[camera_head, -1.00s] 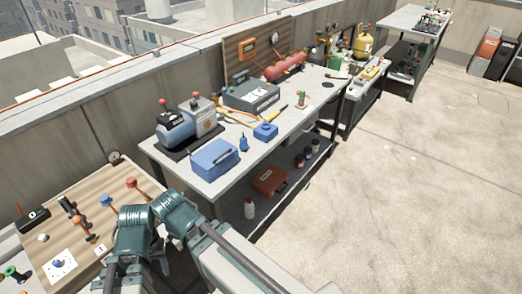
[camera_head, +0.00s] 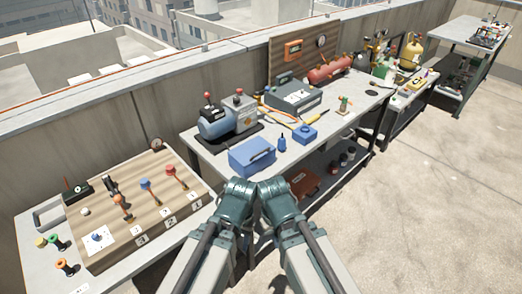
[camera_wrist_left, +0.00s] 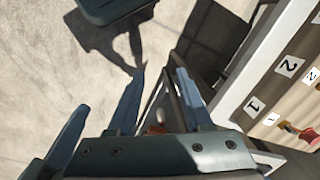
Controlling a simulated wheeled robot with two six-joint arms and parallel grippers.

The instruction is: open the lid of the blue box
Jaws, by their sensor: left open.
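The blue box (camera_head: 252,158) stands on the grey workbench near its front left corner, with its lid shut and a dark handle on top. My left gripper (camera_wrist_left: 161,75) is open and empty in the left wrist view, its blue-grey fingers pointing over the pale floor. The box is not in that view. In the head view my two arms come up from the bottom and their teal joints sit close together in front of the box. They hide the fingers there. My right gripper's jaws cannot be seen.
A blue and grey pump (camera_head: 226,118) stands behind the box. A small blue bottle (camera_head: 282,144) and a blue block (camera_head: 305,134) are to its right. A wooden board with levers (camera_head: 140,205) lies on the left table. The floor (camera_head: 430,200) at right is clear.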

